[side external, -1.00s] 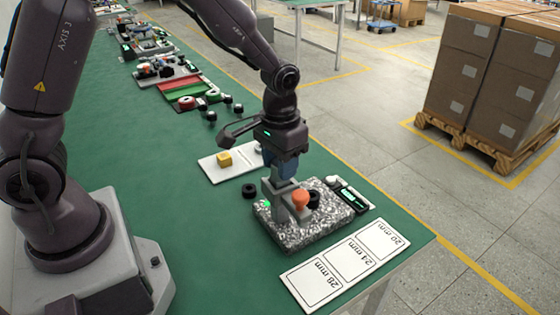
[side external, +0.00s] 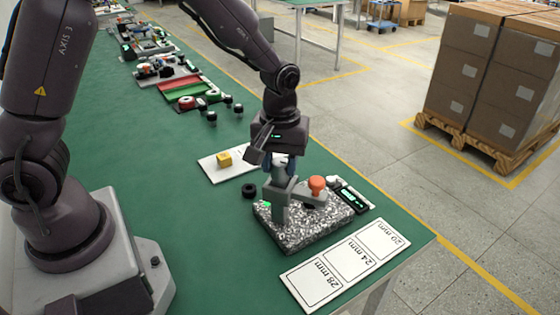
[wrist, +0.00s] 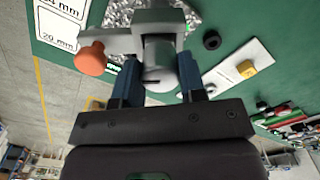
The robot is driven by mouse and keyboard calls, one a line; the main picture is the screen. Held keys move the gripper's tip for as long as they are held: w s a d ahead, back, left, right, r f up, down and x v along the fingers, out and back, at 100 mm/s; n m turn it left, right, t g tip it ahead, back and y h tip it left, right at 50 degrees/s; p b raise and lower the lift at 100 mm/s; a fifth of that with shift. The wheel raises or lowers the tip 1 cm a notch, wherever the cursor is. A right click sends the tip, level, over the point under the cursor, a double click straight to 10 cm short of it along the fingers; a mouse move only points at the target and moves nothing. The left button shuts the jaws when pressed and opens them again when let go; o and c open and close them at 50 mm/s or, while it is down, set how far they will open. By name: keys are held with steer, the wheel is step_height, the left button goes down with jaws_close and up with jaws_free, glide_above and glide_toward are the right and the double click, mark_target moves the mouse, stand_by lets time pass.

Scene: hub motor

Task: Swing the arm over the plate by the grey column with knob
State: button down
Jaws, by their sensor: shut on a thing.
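The speckled granite plate (side external: 300,230) lies on the green table, with a grey column (side external: 278,207) upright near its left side. A grey arm reaches from the column toward the right, over the plate, with an orange knob (side external: 317,183) near its outer end. My gripper (side external: 283,165) is over the column's top. In the wrist view my gripper's blue fingers (wrist: 158,68) stand on both sides of the grey round column top (wrist: 158,52), shut on it. The orange knob (wrist: 91,58) shows left of the fingers. The plate's middle is partly hidden by the arm.
A white card with size boxes (side external: 345,262) lies in front of the plate. A dark display device (side external: 351,198) is to its right. A black ring (side external: 249,191) and a white board with a yellow block (side external: 225,159) lie behind left. Open table is at left.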

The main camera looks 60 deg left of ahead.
steer(key=n, duration=0.5)
steer(key=shift+n, duration=0.3)
steer(key=n, duration=0.5)
stand_by(0.4)
steer(key=c, duration=0.7)
jaws_free()
step_height(320, 180, up, 13)
